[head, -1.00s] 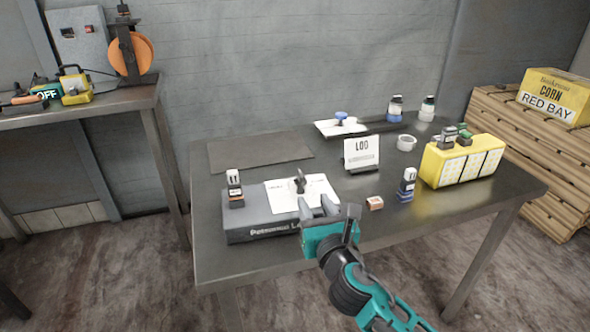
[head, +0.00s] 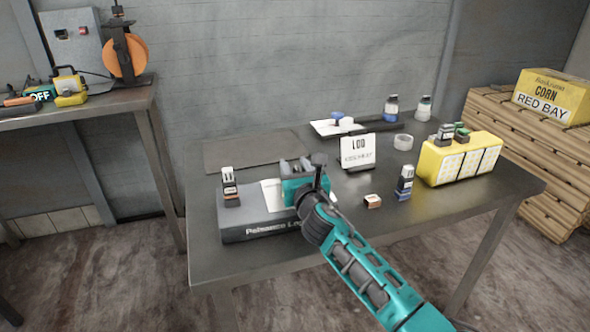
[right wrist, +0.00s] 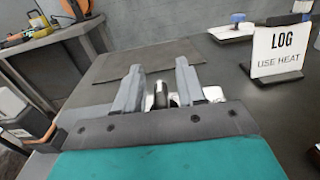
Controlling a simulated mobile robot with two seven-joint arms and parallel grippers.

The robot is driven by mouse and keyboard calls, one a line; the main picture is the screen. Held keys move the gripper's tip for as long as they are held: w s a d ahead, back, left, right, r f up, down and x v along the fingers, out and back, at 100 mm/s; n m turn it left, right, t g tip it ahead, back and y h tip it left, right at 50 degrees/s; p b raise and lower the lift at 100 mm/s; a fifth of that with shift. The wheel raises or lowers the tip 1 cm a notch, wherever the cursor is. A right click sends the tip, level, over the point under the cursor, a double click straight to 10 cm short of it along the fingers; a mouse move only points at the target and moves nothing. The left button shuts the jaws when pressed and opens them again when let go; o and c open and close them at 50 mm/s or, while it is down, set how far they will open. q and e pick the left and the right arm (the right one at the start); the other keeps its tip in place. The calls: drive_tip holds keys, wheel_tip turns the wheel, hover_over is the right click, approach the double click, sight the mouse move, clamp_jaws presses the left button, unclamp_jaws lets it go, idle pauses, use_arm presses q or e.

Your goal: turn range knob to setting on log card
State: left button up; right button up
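The log card (head: 357,151) stands on the table and reads "LOG", "USE HEAT" in the right wrist view (right wrist: 283,47). The grey box (head: 262,228) lies at the table's front left, with a white dial plate (head: 271,196) on top. My right gripper (head: 296,167) is over that plate and hides the knob in the head view. In the right wrist view a dark knob (right wrist: 174,99) shows between my two fingers (right wrist: 158,82), which are apart with gaps beside it. The knob's pointer setting cannot be read. My left gripper is not in view.
A copper-coloured block (head: 372,201), a dark blue bottle (head: 404,183) and a yellow case (head: 461,159) are to the right. A dark mat (head: 257,151) lies behind the box.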

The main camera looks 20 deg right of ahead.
drive_tip(key=shift+w, duration=0.1)
drive_tip(key=shift+c, duration=0.4)
clamp_jaws()
